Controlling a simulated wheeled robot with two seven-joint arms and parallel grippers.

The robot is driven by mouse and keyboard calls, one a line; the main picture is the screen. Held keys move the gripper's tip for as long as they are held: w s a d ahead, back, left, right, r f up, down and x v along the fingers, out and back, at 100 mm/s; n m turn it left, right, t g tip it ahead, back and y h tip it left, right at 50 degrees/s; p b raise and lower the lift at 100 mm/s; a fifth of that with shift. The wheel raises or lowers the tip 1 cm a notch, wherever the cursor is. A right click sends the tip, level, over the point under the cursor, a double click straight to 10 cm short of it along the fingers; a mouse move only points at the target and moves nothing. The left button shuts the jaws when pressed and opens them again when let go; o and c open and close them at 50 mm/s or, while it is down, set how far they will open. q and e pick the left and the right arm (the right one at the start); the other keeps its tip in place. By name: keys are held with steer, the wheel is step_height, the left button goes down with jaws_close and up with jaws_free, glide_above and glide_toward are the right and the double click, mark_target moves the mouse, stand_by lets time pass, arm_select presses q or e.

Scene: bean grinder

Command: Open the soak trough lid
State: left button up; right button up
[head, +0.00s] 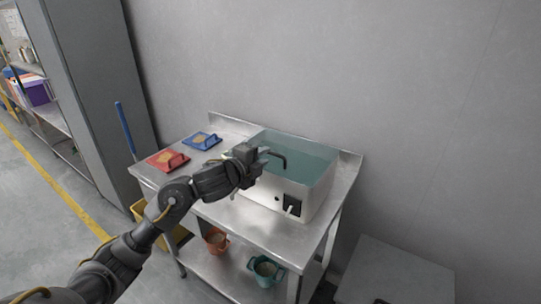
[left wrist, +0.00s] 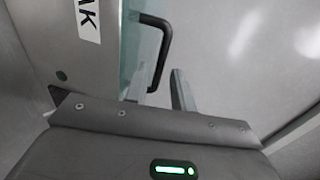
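The soak trough (head: 285,195) is a steel box on the metal table. Its greenish see-through lid (head: 308,158) lies flat over the top and looks closed. A black bar handle (head: 281,157) stands on the lid, and it also shows in the left wrist view (left wrist: 164,45). My left gripper (head: 264,156) is above the trough's near left part, right by the handle. In the left wrist view its two fingers (left wrist: 158,90) are apart, with the handle's lower end showing between them. Whether they touch it I cannot tell. My right gripper is out of view.
A red tray (head: 168,160) and a blue tray (head: 201,141) lie on the table's left part. An orange pot (head: 215,240) and a teal pot (head: 265,271) stand on the lower shelf. A grey wall is close behind the table.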

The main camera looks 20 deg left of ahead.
mark_target(270, 153)
arm_select(q)
steer(key=shift+x, duration=2.3)
jaws_close()
steer(key=shift+r, duration=0.1)
